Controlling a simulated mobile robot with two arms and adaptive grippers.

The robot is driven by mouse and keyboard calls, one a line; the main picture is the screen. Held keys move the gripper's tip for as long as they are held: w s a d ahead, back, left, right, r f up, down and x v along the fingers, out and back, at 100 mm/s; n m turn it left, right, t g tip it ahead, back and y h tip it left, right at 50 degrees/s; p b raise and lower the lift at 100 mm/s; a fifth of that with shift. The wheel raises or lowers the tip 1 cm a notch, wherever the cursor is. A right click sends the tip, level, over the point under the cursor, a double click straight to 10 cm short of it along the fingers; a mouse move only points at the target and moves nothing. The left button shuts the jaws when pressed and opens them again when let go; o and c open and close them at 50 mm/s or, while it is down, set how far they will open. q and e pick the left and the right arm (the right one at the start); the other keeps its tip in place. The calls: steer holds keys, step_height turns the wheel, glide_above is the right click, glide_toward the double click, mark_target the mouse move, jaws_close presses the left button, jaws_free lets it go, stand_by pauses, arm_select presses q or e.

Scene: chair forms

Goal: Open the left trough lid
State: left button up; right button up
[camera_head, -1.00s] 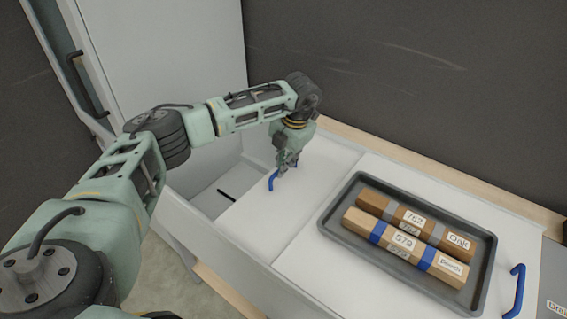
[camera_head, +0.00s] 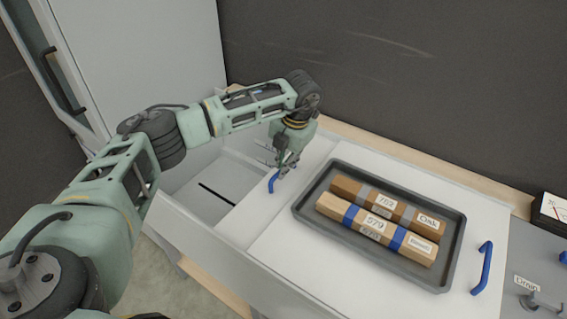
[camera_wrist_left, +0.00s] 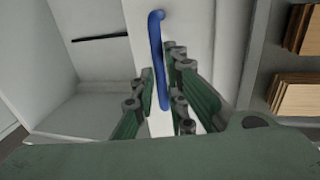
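The left trough lid (camera_head: 291,205) is a white panel, partly slid back toward the right lid (camera_head: 480,215). The trough's left end (camera_head: 185,205) is open. A blue bar handle (camera_head: 272,183) stands on the left lid near its open edge. My left gripper (camera_head: 281,172) is down at this handle. In the left wrist view the handle (camera_wrist_left: 157,40) runs between the fingers of my gripper (camera_wrist_left: 158,95), which stand apart with a gap visible. Firm contact with the handle cannot be made out. My right gripper is not in view.
A dark grey tray (camera_head: 448,272) with two labelled wood blocks (camera_head: 385,222) rests on the right lid, close to the left lid. The right lid has its own blue handle (camera_head: 482,268). A white cabinet (camera_head: 150,50) stands behind at left.

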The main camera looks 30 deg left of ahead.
arm_select(q)
steer(key=o, duration=0.3)
steer(key=shift+s, duration=0.1)
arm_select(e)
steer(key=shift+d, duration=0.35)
arm_select(q)
step_height(320, 180, up, 12)
steer(key=d, duration=0.2)
steer(key=shift+d, duration=0.15)
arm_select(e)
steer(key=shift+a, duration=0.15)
arm_select(q)
steer(key=shift+f, duration=0.15)
